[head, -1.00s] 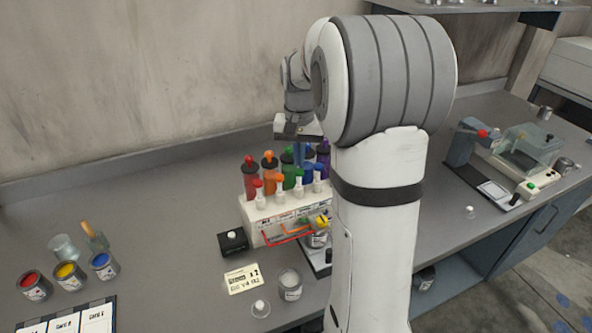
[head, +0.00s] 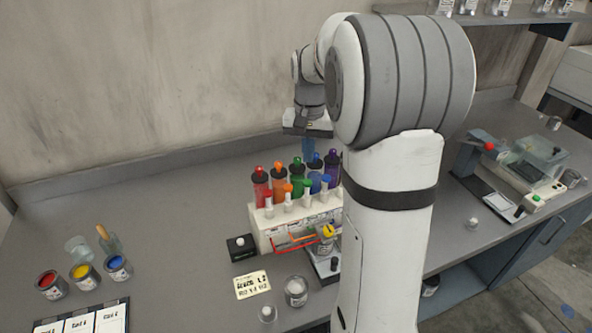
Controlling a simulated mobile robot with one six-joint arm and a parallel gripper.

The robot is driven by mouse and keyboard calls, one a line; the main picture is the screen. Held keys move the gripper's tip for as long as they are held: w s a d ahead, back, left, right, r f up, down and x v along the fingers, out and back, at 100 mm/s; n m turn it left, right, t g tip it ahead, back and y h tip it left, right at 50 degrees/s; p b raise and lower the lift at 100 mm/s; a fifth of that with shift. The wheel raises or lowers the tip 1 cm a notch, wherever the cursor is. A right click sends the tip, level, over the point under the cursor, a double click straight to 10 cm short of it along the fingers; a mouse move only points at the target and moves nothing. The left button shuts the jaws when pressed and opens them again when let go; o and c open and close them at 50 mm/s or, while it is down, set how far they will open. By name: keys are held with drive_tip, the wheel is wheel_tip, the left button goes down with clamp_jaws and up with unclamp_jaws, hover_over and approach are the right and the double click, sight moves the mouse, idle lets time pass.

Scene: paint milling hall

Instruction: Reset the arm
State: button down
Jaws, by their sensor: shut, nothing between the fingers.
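My gripper (head: 308,140) is at the end of my raised arm, pointing down above the back of the rack with the coloured bottles. Its fingers are small and partly blurred; they are shut with nothing held. My arm's upper links fill the middle of the head view and hide part of the bench behind them. The white dispenser rack (head: 264,230) stands on the bench below the gripper. It holds red, orange, green, blue and purple bottles (head: 278,184).
Open paint cans of red, yellow and blue (head: 84,275) stand at the left, near glass jars (head: 77,249). A label card (head: 252,284), a metal can (head: 296,291) and a black button box (head: 240,248) lie before the rack. A machine (head: 540,160) stands at the right. The left back bench is clear.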

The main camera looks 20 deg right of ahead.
drive_tip(key=shift+s, duration=0.1)
drive_tip(key=s+a+n+t, duration=0.1)
drive_tip(key=s+a+n, duration=0.2)
drive_tip(key=s, duration=0.8)
drive_tip(key=s+a+f+n+t+b, duration=0.1)
drive_tip(key=s+a+n+t, duration=0.1)
drive_tip(key=s+a, duration=0.6)
drive_tip(key=s+n, duration=0.1)
drive_tip(key=s, duration=0.2)
drive_tip(key=shift+a+f, duration=0.15)
